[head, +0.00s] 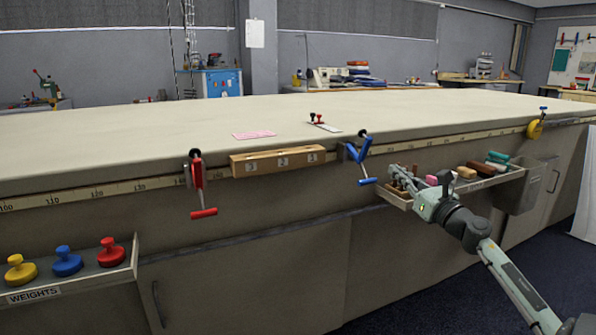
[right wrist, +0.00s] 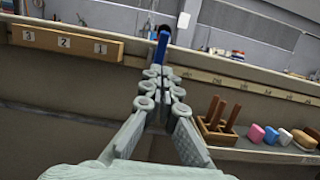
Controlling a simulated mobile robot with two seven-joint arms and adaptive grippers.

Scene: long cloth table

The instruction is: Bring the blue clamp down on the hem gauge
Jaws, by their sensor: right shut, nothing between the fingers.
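The blue clamp (head: 362,152) is mounted at the table's front edge, right of the wooden block, with a black knob on top and a blue bar handle hanging below. In the right wrist view the clamp (right wrist: 162,47) shows just beyond the fingertips; I cannot tell whether they touch it. What looks like the hem gauge (head: 327,127), a flat metal strip with red and black knobs, lies on the tabletop behind and left of the clamp. My right gripper (head: 397,172) is shut and empty, below and right of the clamp. My left gripper is out of view.
A red clamp (head: 197,176) and a numbered wooden block (head: 278,161) sit along the edge to the left. A pink card (head: 254,134) lies on the table (head: 120,140). Right are a tool shelf (head: 490,182) and a yellow clamp (head: 535,129). Weights (head: 67,262) stand lower left.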

